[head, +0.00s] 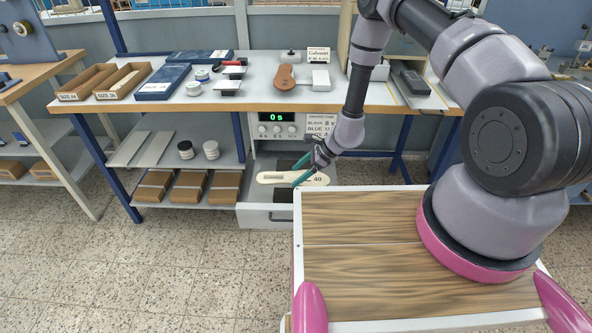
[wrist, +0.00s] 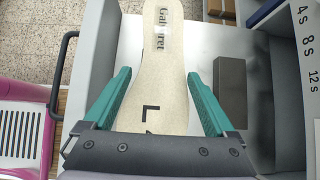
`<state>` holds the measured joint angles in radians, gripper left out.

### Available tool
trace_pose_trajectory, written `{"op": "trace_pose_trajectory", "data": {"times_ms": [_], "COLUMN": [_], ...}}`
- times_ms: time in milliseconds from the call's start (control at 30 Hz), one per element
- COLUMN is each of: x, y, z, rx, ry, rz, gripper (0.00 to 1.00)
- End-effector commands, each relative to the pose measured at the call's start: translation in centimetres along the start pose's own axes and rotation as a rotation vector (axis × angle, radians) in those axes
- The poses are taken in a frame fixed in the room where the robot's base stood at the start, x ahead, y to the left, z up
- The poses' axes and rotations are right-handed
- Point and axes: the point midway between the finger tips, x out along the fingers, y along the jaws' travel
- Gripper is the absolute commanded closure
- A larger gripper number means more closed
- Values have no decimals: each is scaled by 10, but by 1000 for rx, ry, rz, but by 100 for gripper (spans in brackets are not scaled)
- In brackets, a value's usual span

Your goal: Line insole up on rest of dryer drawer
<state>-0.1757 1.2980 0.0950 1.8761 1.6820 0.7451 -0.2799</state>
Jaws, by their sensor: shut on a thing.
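A cream insole (head: 268,178) with "40" on one end lies lengthwise across the open dryer drawer (head: 258,216) in the head view. My gripper (head: 304,173) is shut on it, with teal fingers on either side. In the wrist view the insole (wrist: 164,75) shows printed lettering and an "L" between the fingertips of my gripper (wrist: 163,75). The light drawer floor (wrist: 203,45) lies below it. A dark grey block (wrist: 231,80) stands in the drawer right of the insole. I cannot tell whether the insole touches a rest beneath it.
The drawer handle (wrist: 61,75) is at left in the wrist view. A wood-topped surface (head: 360,260) is in front.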

Motion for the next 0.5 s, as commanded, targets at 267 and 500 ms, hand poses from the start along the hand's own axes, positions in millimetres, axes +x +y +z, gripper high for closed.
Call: {"op": "trace_pose_trajectory", "data": {"times_ms": [267, 500], "x": [25, 38], "y": [0, 0], "z": [-22, -34], "rx": [1, 1], "ry": [0, 0], "rz": [0, 0], "gripper": [68, 68]}}
